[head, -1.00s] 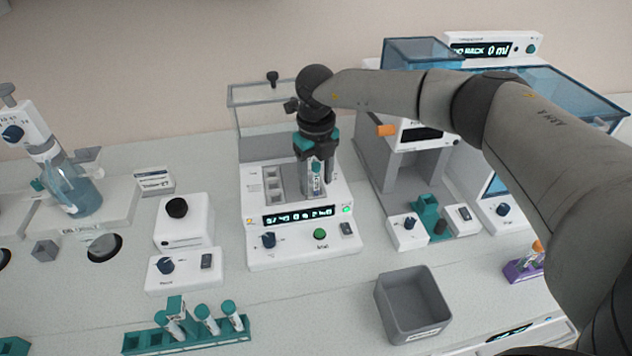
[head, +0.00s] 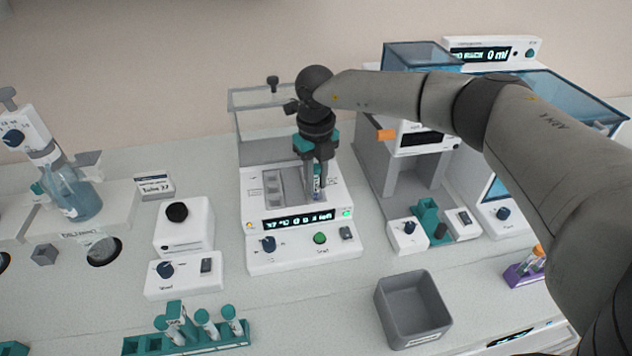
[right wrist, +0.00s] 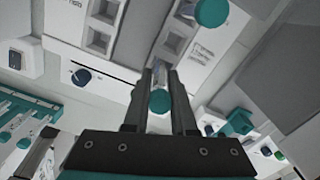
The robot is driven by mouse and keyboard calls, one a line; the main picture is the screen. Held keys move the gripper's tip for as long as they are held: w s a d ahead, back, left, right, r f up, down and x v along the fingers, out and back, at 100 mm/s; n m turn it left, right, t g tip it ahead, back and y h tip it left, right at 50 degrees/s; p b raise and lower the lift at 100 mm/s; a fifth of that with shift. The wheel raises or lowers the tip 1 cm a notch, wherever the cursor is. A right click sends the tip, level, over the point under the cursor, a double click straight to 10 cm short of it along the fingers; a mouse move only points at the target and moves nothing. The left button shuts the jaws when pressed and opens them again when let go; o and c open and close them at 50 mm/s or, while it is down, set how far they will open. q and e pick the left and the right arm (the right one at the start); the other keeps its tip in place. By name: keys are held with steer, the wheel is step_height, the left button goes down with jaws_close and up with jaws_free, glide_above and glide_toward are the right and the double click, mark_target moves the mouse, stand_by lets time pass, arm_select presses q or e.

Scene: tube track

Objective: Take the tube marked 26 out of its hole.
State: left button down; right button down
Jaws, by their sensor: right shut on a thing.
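A tube (head: 317,183) with a blue-and-white label is in the grey block (head: 272,188) of the white heater-like device (head: 300,245). My right gripper (head: 316,178) points down over the block's right row and is shut on this tube. In the right wrist view the tube's teal cap (right wrist: 160,101) shows between the two fingers (right wrist: 159,85). I cannot read its number. The tube's lower end is hidden, so I cannot tell whether it is fully in its hole. Another teal cap (right wrist: 212,12) shows at the top of the right wrist view. My left gripper is not in view.
A teal rack (head: 240,338) with several tubes stands at the front. A grey open bin (head: 412,305) stands right of centre. A clear raised lid (head: 265,100) is behind the device. A tall grey machine (head: 375,170) stands close to its right. A card (head: 155,187) reads "Tube 27".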

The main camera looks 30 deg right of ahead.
step_height(320, 180, up, 19)
steer(key=shift+r, duration=0.2)
stand_by(0.4)
